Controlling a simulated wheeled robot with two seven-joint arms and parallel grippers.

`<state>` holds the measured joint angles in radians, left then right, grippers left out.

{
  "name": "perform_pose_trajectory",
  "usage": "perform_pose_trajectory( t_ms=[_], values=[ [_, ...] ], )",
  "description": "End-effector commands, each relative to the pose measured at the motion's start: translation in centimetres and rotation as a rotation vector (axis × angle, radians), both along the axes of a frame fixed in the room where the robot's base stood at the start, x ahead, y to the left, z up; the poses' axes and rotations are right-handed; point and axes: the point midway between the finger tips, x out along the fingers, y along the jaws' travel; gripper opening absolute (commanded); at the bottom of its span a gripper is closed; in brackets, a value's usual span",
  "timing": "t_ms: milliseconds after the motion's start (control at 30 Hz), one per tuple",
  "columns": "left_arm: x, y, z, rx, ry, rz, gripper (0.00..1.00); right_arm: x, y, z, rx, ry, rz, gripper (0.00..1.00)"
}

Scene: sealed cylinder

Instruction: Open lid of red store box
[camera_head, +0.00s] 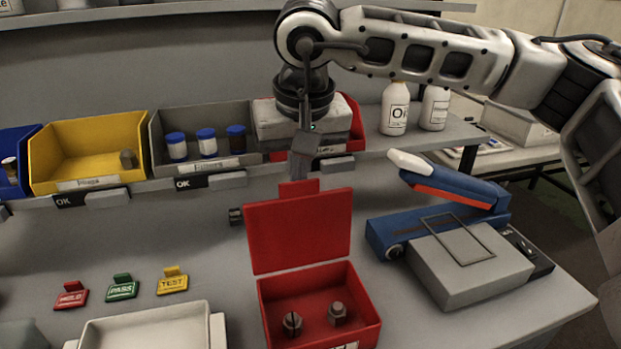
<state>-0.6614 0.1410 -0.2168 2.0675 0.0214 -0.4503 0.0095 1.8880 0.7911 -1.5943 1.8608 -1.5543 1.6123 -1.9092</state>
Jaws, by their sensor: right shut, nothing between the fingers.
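The red store box (318,276) stands on the grey workbench, right of the middle. Its red lid (299,231) is swung up and stands upright at the back of the box. Two metal bolts (336,314) are visible inside. My right gripper (301,178) points down just above the lid's tab (299,188), by its top edge. It is shut and empty; whether it touches the tab I cannot tell. My left gripper is not in view.
A yellow bin (88,143) and a grey bin (205,115) with blue-capped jars line the back shelf. A blue device (440,215) stands right of the box. A white tray (145,331) and tags (122,287) lie left. The bench between tags and box is clear.

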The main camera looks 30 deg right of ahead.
Motion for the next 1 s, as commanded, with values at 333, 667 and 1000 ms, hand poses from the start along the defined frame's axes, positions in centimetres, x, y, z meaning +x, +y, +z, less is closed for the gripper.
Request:
perform_pose_trajectory(
  t_ms=[333,667,1000],
  values=[
    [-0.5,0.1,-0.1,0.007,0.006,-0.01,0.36,-0.1,-0.2,0.2,-0.001,-0.005,-0.004,0.0],
    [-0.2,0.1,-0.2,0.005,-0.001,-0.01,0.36,-1.1,0.0,4.1,0.002,-0.01,-0.004,0.0],
    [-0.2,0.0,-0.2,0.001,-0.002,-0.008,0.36,-3.3,0.4,12.0,0.002,-0.008,-0.003,0.0]
  ],
)
